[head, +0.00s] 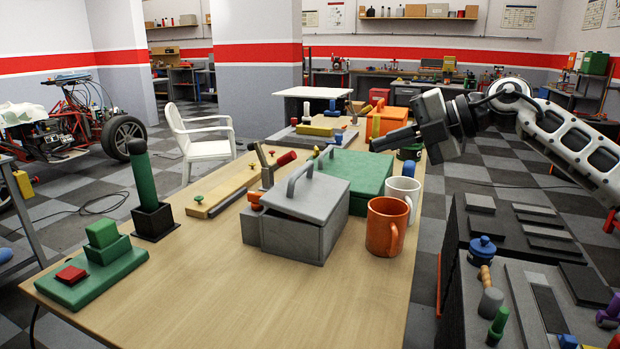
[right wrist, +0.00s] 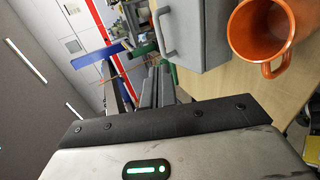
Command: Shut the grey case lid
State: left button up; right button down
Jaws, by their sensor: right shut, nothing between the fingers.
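The grey case (head: 285,238) stands on the wooden table, near its middle. Its grey lid (head: 318,196), with an arched handle (head: 299,178), lies tilted over the box, with a dark gap under its near left edge. The lid also shows in the right wrist view (right wrist: 205,22). My right gripper (head: 376,144) is shut and empty, in the air above and beyond the case to the right, apart from the lid. Its fingers show in the right wrist view (right wrist: 160,84). My left gripper is not in view.
An orange mug (head: 385,230) and a white mug (head: 403,190) stand close right of the case. A green case (head: 362,172) is behind it. A green block stand (head: 95,278) and a dark holder with a green rod (head: 153,220) are left. The near table (head: 240,305) is clear.

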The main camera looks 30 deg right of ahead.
jog(key=p, duration=0.2)
send_near(305, 170)
jog(key=x, duration=0.5)
jog(key=shift+w, duration=0.2)
jog(key=shift+x, duration=0.8)
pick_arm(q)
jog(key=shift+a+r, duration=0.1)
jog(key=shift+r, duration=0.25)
pick_arm(e)
jog(key=shift+f, duration=0.1)
